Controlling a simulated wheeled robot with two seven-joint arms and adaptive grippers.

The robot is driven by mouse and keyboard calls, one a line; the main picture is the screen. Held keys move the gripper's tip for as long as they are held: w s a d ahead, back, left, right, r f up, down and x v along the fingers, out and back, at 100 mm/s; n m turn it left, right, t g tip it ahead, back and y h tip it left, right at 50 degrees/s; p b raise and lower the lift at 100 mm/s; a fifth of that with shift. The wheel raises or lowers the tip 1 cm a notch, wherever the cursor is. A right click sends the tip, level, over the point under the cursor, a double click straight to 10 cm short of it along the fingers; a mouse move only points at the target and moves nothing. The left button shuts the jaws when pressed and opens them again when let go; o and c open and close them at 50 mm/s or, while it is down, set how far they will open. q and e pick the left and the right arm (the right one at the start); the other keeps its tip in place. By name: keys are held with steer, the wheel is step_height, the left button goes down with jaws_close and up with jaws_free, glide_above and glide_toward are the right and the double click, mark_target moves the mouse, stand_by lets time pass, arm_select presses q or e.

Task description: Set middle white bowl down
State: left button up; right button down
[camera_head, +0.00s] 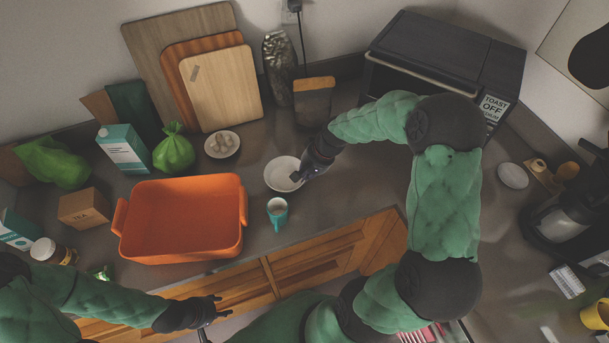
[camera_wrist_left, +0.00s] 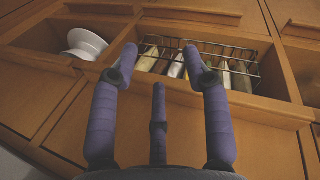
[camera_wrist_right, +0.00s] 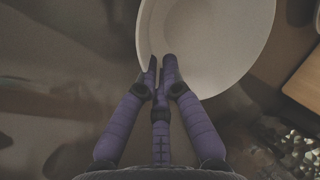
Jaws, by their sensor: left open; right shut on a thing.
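The middle white bowl (camera_head: 281,174) is upright and empty at the counter's middle, behind the teal mug (camera_head: 278,215). My right gripper (camera_head: 297,176) is shut on the bowl's right rim. In the right wrist view the bowl (camera_wrist_right: 220,45) fills the top, with its rim pinched between my right fingertips (camera_wrist_right: 161,68). I cannot tell whether its base touches the counter (camera_head: 330,200). My left gripper (camera_head: 217,308) is open and empty, low in front of the counter. In the left wrist view my left fingers (camera_wrist_left: 160,57) are apart, facing an open drawer.
An orange baking dish (camera_head: 183,251) stands left of the mug. A small white bowl with pale round items (camera_head: 222,144) is behind. A toaster oven (camera_head: 445,55) is at the back right. The drawer holds a wire rack (camera_wrist_left: 235,72) and white dishes (camera_wrist_left: 85,43).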

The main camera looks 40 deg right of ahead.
steer(key=c, duration=1.8)
jaws_free()
steer(key=shift+f, duration=0.2)
steer(key=o, duration=0.4)
steer(key=shift+r, duration=0.1)
steer(key=shift+r, duration=0.2)
steer(key=p+v, duration=0.2)
steer(key=v, duration=1)
steer(key=shift+f, duration=0.1)
